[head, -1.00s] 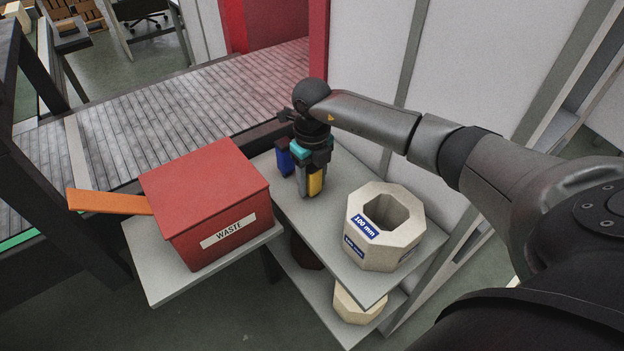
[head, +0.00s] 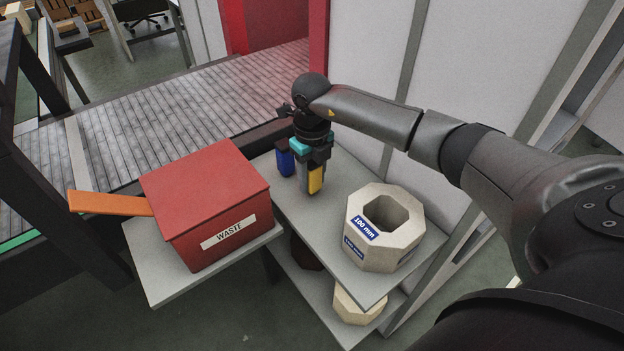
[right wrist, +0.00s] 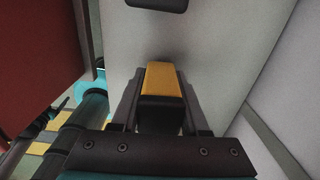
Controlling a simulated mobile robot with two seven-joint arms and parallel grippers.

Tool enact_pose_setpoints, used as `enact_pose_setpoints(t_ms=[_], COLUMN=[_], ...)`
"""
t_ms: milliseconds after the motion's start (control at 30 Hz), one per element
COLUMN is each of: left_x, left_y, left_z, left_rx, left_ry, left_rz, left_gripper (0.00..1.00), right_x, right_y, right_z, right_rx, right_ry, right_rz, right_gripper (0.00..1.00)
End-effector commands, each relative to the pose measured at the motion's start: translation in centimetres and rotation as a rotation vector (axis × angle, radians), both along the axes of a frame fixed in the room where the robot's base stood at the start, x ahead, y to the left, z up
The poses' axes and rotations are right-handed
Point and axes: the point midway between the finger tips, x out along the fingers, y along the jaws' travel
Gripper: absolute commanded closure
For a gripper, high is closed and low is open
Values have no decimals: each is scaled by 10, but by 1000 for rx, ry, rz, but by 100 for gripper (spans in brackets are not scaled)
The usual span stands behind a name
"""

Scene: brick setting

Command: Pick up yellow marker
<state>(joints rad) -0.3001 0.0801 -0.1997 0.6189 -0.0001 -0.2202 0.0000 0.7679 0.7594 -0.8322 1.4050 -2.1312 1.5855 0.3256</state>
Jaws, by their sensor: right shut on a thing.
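The yellow marker (head: 316,181) is a chunky block with a dark end, over the back part of the grey shelf (head: 331,222). My right gripper (head: 311,183) points down from above and is shut on it. In the right wrist view the marker (right wrist: 164,79) sits between the two dark fingers of the gripper (right wrist: 158,108). I cannot tell whether the marker touches the shelf. A blue marker (head: 286,163) stands just left of the gripper. My left gripper is not in view.
A cream octagonal ring (head: 409,233) labelled 100 mm stands on the shelf in front. A red waste box (head: 215,205) stands to the left. A white wall panel rises behind the shelf at right. The shelf between gripper and ring is clear.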

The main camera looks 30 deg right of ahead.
Motion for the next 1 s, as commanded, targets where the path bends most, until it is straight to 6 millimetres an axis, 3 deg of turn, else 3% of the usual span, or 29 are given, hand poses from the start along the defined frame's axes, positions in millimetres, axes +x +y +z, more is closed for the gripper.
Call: enact_pose_setpoints(t_ms=[167, 400, 600, 800, 1000], left_x=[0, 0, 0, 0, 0], left_y=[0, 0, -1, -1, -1], left_z=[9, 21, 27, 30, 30], left_rx=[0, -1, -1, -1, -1], left_ry=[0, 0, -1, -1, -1], left_rz=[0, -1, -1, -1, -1], left_gripper=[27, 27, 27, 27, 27], right_x=[2, 2, 1, 0, 0], right_y=[-1, 0, 0, 0, 0], right_z=[37, 109, 156, 181, 188], right_rx=[0, 0, 1, 0, 0], right_ry=[-7, -8, -6, -3, -1], right_rz=[-1, 1, 0, 0, -1], right_gripper=[100, 100, 100, 100, 100])
